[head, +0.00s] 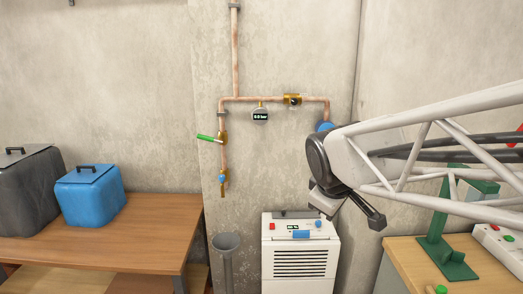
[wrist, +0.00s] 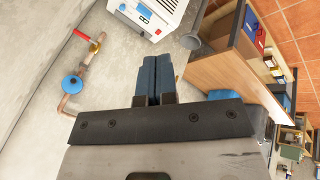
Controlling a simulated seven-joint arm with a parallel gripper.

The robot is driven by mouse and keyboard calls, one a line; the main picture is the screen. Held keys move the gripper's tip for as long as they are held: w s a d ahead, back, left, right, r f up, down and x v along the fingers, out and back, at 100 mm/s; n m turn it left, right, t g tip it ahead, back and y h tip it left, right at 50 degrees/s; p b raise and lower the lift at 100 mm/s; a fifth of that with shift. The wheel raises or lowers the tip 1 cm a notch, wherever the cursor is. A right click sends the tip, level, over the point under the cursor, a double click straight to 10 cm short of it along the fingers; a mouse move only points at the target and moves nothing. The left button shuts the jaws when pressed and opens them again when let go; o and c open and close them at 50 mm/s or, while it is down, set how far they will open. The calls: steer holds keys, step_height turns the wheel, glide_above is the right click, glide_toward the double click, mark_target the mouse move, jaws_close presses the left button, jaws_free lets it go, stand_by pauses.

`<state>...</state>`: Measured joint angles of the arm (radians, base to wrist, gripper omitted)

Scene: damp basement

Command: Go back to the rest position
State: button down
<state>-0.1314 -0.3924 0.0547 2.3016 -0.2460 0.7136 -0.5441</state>
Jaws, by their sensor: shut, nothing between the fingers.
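My gripper (wrist: 153,62) shows in the wrist view with its two dark blue-grey fingers side by side and touching, nothing between them. In the head view, my arm reaches in from the right and ends in front of the wall, above and right of the white dehumidifier (head: 300,260). The gripper end there (head: 375,222) is dark and small, pointing down and right. It appears clear of the pipes and the dehumidifier, though depth is hard to judge.
A copper pipe (head: 236,60) carries a green-handled valve (head: 206,138), a gauge (head: 260,116) and a blue knob (head: 222,178). A blue wheel (head: 325,127) is partly hidden by my arm. A bench (head: 110,232) holds boxes; a table (head: 480,262) bears a green stand (head: 440,240). A drain funnel (head: 226,243) stands between.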

steer(key=s+d+f+m+g, duration=0.1)
steer(key=s+f+m, duration=0.1)
steer(key=s, duration=0.4)
steer(key=s+d+f+m+g, duration=0.1)
steer(key=s+f+m, duration=0.2)
steer(key=s, duration=0.3)
steer(key=s+d+f+m+g+y, duration=0.1)
steer(key=s+d+f+m, duration=0.1)
steer(key=s, duration=0.4)
steer(key=f+m, duration=0.1)
steer(key=m, duration=0.1)
steer(key=shift+s+f+m, duration=0.15)
steer(key=shift+s+m, duration=0.1)
steer(key=shift+m, duration=0.05)
